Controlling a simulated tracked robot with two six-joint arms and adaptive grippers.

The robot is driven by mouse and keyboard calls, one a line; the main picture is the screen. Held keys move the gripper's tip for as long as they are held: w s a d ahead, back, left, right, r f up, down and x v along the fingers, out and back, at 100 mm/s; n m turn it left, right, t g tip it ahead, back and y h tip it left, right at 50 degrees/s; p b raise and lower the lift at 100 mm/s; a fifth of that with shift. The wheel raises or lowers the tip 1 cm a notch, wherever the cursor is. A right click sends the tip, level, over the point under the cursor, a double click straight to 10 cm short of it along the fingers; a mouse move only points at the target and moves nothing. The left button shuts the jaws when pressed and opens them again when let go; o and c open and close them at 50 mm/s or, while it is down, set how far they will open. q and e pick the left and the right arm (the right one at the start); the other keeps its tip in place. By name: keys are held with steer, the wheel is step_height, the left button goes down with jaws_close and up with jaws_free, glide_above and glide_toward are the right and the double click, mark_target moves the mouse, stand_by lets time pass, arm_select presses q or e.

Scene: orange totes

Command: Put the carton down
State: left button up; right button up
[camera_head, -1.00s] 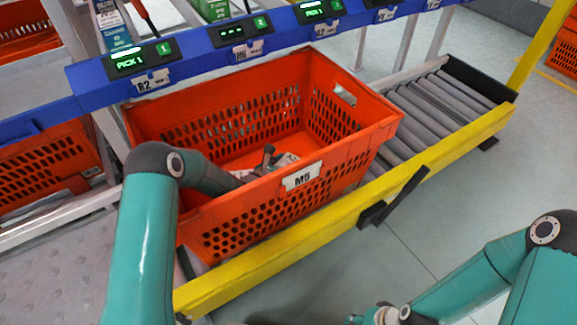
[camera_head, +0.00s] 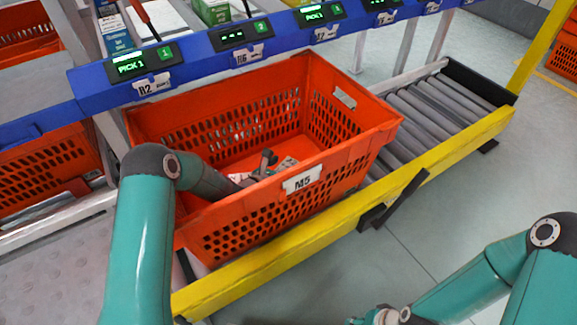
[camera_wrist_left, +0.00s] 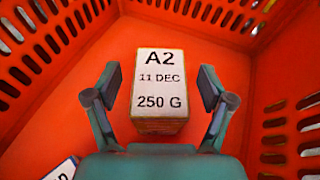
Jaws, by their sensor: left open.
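The carton (camera_wrist_left: 159,85) stands on the floor of the orange tote marked M5 (camera_head: 340,165). In the left wrist view its white top reads A2, 11 DEC, 250 G. My left gripper (camera_wrist_left: 158,90) is open, with one finger on each side of the carton and a visible gap to both sides. In the head view the left gripper (camera_head: 266,162) is down inside the tote, partly hidden by the tote's front wall. My right gripper (camera_head: 378,316) is at the bottom edge, mostly cut off; its fingers cannot be made out.
Another white labelled item (camera_wrist_left: 60,170) lies at the lower left of the wrist view. The tote's perforated walls surround the left gripper. The tote stands on a roller conveyor (camera_head: 435,105) with a yellow rail (camera_head: 440,165). A blue shelf rail (camera_head: 215,62) with displays runs behind it.

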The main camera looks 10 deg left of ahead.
arm_select(q)
steer(key=p+v, duration=0.1)
steer(key=v, duration=0.5)
steer(key=shift+s+a+p, duration=0.15)
steer(key=shift+s+p, duration=0.05)
steer(key=shift+p, duration=0.1)
steer(key=shift+r, duration=0.1)
